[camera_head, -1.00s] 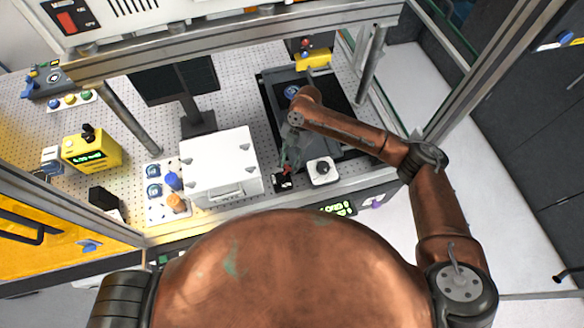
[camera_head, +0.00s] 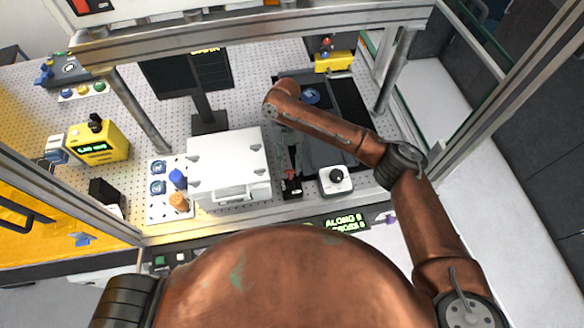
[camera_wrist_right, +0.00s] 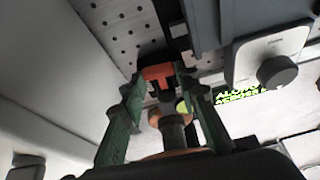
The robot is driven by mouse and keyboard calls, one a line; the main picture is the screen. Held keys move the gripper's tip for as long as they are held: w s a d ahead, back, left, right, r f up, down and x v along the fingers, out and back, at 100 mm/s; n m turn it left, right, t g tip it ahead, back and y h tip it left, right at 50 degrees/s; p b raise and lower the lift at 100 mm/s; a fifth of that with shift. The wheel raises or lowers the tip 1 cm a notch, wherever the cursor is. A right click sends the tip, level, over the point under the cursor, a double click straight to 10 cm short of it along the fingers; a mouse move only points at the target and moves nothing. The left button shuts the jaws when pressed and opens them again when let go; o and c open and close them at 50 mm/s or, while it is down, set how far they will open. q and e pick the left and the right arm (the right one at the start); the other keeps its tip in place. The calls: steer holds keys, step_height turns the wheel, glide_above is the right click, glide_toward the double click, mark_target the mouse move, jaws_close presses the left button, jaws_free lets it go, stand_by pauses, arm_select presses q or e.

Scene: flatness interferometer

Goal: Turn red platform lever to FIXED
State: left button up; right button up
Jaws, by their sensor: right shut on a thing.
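The red lever (camera_wrist_right: 158,72) shows in the right wrist view between my right gripper's green fingertips (camera_wrist_right: 163,82). The right gripper is shut on it. In the head view the right gripper (camera_head: 289,165) points down at the small black lever base (camera_head: 291,188), in front of the dark platform (camera_head: 350,105). The lever is mostly hidden there by the fingers, with only a bit of red showing. I cannot read the FIXED mark or the lever's exact angle. My left gripper is not in view.
A white box (camera_head: 228,165) stands close left of the right gripper. A green readout (camera_head: 346,222) sits on the front edge. Metal frame posts (camera_head: 397,68) stand at the sides.

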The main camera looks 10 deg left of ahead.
steer(key=shift+a+n, duration=0.15)
steer(key=shift+n, duration=0.15)
steer(key=o, duration=1.1)
steer(key=shift+o, duration=0.2)
steer(key=v, duration=1.2)
steer(key=shift+a, duration=0.15)
